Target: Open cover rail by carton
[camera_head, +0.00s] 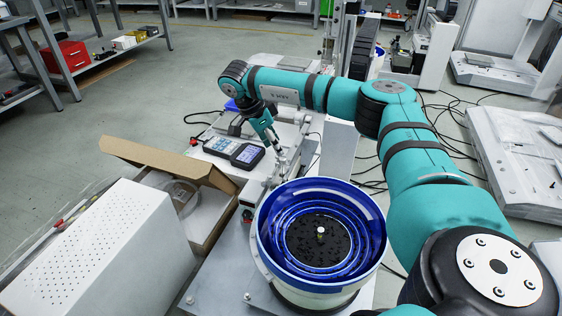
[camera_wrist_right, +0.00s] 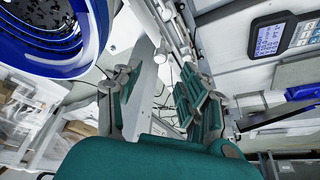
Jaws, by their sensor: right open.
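The open carton (camera_head: 205,174) stands left of the blue bowl, with one brown flap raised. In the head view, my right gripper (camera_head: 276,143) points down over the light machine bed (camera_head: 285,130), behind the bowl and to the right of the handheld panels. In the right wrist view, my right gripper (camera_wrist_right: 162,95) has its teal fingers spread apart with nothing between them. A pale slim rail (camera_wrist_right: 178,35) runs beyond the fingers there; I cannot tell whether it is the cover rail or whether it touches a finger. My left gripper is out of view.
The blue bowl feeder (camera_head: 268,225) stands close in front, below my right arm. A white perforated box (camera_head: 105,245) is at front left. Cables run on the floor at right; open floor lies at upper left.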

